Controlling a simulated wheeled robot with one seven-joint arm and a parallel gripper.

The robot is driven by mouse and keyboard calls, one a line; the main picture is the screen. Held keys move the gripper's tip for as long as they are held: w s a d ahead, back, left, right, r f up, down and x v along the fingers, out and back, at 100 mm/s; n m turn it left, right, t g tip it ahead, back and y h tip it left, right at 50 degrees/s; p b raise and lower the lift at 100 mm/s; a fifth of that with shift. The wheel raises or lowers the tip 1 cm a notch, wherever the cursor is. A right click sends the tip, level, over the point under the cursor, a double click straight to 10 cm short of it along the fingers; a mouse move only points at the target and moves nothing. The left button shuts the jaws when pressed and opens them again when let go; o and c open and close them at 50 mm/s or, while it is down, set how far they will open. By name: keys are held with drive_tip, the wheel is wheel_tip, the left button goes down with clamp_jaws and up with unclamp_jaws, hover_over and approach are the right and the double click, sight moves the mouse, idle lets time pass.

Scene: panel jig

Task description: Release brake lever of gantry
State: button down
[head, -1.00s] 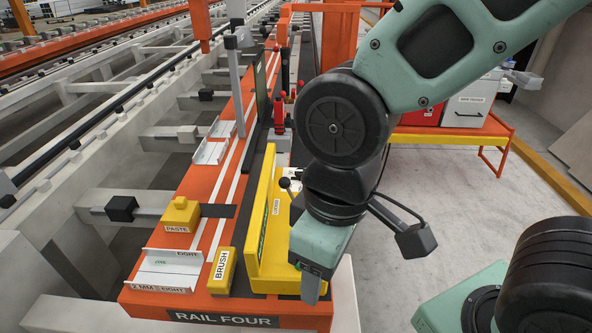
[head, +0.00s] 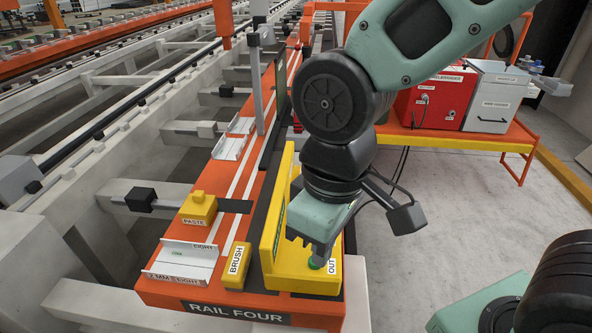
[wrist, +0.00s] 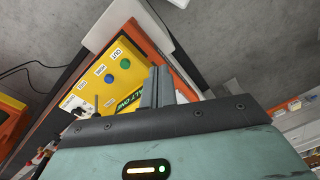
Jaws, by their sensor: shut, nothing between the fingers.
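The yellow gantry unit (head: 265,240) stands at the near end of the orange rail, with a tall plate on its left and a low panel. In the wrist view its panel (wrist: 90,63) carries a green button (wrist: 125,63) by an OUT label and a blue button (wrist: 109,78) by a HOME label. A small lever-like part (wrist: 80,111) sits on a pale plate beyond the buttons; it is too small to make out its position. In the head view my arm hides the lever area.
A yellow BRUSH block (head: 235,265), a yellow PASTE block (head: 199,209) and a white tray (head: 180,262) lie left of the gantry. A red box (head: 435,98) stands on an orange table (head: 470,138) behind. Floor on the right is clear.

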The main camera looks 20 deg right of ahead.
drive_tip(key=w+a+r, duration=0.1)
drive_tip(key=w+a, duration=0.1)
drive_tip(key=w, duration=1)
drive_tip(key=w+d+f, duration=0.1)
drive_tip(key=w+d, duration=0.2)
drive_tip(key=w, duration=0.4)
drive_tip(key=w+d+f+p, duration=0.1)
drive_tip(key=w+d, duration=0.2)
drive_tip(key=w, duration=0.4)
drive_tip(key=w+d+f+m+g, duration=0.1)
drive_tip(key=w+d, duration=0.2)
drive_tip(key=w, duration=0.5)
drive_tip(key=shift+d, duration=0.25)
drive_tip(key=shift+s, duration=0.1)
wheel_tip(320, 180, down, 10)
drive_tip(key=s+p, duration=0.1)
drive_tip(key=p, duration=0.1)
drive_tip(key=shift+a+p, duration=0.3)
drive_tip(key=shift+a, duration=0.1)
drive_tip(key=shift+r, duration=0.15)
drive_tip(key=shift+s+d+r+y, duration=0.2)
drive_tip(key=shift+d+y, duration=0.15)
drive_tip(key=shift+y, duration=0.15)
